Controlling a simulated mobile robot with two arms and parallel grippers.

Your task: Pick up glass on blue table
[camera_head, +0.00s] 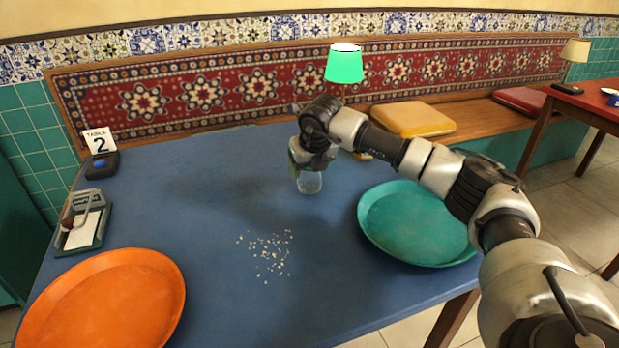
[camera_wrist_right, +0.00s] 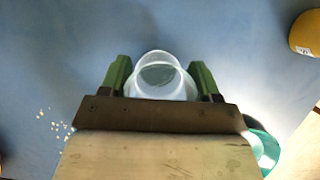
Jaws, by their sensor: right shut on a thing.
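A clear glass (camera_head: 309,182) stands near the middle of the blue table (camera_head: 200,200). My right gripper (camera_head: 311,163) comes down over it from above and is shut on its upper part. In the right wrist view the glass (camera_wrist_right: 160,76) sits between the two green fingers of the gripper (camera_wrist_right: 160,80), one finger on each side. Whether the glass base touches the table is hard to tell. My left gripper is not in view.
A teal tray (camera_head: 375,225) lies right of the glass, partly under my right arm. An orange tray (camera_head: 105,300) is at the front left. Crumbs (camera_head: 268,255) lie in front of the glass. A green lamp (camera_head: 344,66), a table sign (camera_head: 100,142) and a bill holder (camera_head: 82,230) stand near the edges.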

